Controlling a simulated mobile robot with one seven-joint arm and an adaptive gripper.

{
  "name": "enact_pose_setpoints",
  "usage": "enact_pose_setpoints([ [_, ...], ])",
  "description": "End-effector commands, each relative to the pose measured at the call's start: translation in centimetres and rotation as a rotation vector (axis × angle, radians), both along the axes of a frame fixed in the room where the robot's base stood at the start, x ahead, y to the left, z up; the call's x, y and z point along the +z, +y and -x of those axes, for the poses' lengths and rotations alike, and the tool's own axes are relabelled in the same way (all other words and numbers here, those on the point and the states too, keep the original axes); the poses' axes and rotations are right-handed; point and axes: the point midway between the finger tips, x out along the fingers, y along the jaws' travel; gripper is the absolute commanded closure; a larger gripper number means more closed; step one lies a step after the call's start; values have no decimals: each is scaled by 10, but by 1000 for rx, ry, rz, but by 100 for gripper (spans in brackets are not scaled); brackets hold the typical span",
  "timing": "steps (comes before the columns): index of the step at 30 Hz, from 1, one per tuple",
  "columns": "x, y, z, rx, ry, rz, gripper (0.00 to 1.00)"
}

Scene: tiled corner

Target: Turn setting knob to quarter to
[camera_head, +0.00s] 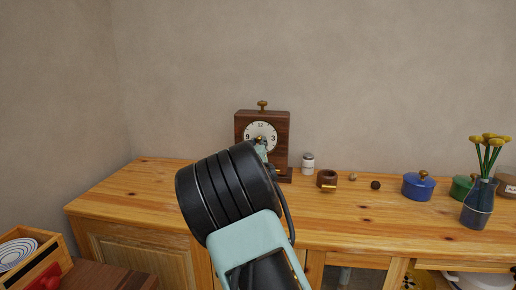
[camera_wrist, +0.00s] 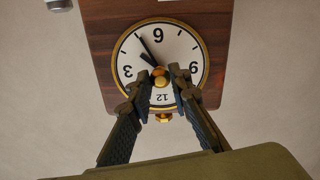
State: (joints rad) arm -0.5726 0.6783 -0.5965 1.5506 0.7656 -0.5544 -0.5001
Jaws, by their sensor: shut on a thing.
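A brown wooden clock (camera_head: 282,125) stands on the counter against the wall. Its white dial (camera_head: 252,130) shows upside down in the wrist view (camera_wrist: 185,45), with 6 at the top. One black hand (camera_wrist: 144,43) points near the 5 position; a shorter, thicker hand (camera_wrist: 148,57) points between 3 and 6. The gold setting knob (camera_wrist: 159,74) is at the dial's centre. My gripper (camera_wrist: 160,80) is shut on this knob, with a finger on either side. In the head view my arm hides the clock's lower front.
A gold knob (camera_head: 262,104) tops the clock. Right of it on the wooden counter (camera_head: 130,197) are a white jar (camera_head: 308,164), a brown cup (camera_head: 326,179), small round things, a blue lidded pot (camera_head: 418,187), a green pot (camera_head: 460,188) and a flower vase (camera_head: 478,205). The counter's left end is clear.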

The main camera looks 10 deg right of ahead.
Motion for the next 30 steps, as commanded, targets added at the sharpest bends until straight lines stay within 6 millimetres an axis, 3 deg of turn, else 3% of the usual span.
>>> enact_pose_setpoints([
  [30,-2,0,0,0,-300,-920,100],
])
